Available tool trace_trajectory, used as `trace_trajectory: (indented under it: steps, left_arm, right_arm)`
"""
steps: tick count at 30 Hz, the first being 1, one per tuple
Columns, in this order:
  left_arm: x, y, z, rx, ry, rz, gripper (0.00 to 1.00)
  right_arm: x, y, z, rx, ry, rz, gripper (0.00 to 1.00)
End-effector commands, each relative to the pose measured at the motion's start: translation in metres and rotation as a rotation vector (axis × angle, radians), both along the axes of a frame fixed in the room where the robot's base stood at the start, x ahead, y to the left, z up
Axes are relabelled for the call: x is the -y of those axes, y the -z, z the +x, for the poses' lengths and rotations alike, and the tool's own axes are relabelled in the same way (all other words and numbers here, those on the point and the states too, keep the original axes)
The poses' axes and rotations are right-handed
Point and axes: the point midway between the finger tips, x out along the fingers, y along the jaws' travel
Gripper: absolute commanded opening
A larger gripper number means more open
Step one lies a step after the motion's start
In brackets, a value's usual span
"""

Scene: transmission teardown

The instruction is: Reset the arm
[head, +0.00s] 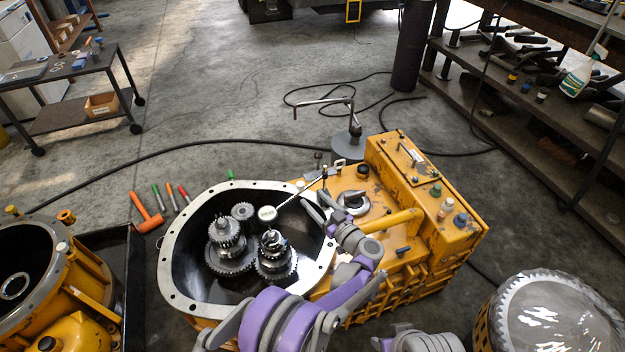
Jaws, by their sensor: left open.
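My left arm (285,315), purple and grey, reaches up from the bottom middle. My left gripper (318,203) is open over the right rim of the open transmission housing (180,270), with no part seen between its fingers. The housing has a pale bolt-holed flange and a dark inside holding several gear stacks (226,240). A thin rod with a round pale end (267,213) shows just left of the gripper; whether they touch cannot be told. A grey arm part of mine shows at the bottom right of centre; my right gripper is not in view.
A yellow gearbox part (440,225) adjoins the housing on the right. An orange mallet (147,212) and several screwdrivers lie on the floor to the left. A yellow casing (85,270) stands at left, a large ring gear (550,315) at bottom right.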

Motion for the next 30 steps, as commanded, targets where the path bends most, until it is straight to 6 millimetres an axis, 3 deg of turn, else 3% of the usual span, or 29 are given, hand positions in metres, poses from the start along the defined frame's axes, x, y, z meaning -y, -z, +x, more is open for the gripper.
trace_trajectory:
  steps: [5,8,11,15,18,21,24,26,30]
  left_arm:
    - [-0.001,-0.001,0.001,0.001,0.002,0.0,0.62]
    - [-0.004,-0.013,0.005,0.016,0.026,-0.002,0.62]
    - [-0.011,-0.041,0.015,0.052,0.095,-0.006,0.62]
    - [-0.026,-0.104,0.028,0.102,0.278,-0.018,0.62]
    - [-0.036,-0.142,0.025,0.1,0.424,-0.026,0.62]
    - [-0.047,-0.167,0.01,0.057,0.558,-0.039,0.62]
    - [-0.059,-0.179,-0.014,-0.024,0.673,-0.053,0.62]
    - [-0.068,-0.18,-0.034,-0.088,0.729,-0.066,0.62]
    - [-0.093,-0.167,-0.092,-0.281,0.816,-0.101,0.62]
  right_arm:
    - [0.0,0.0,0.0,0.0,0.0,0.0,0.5]
    - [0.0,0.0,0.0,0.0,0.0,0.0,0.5]
    - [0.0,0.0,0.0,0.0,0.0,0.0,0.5]
    - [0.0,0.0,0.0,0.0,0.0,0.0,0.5]
    - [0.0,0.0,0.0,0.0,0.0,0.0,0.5]
    - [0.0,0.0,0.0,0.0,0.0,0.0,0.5]
    - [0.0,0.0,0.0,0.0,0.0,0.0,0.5]
    - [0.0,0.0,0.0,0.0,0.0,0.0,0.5]
    - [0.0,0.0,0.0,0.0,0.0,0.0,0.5]
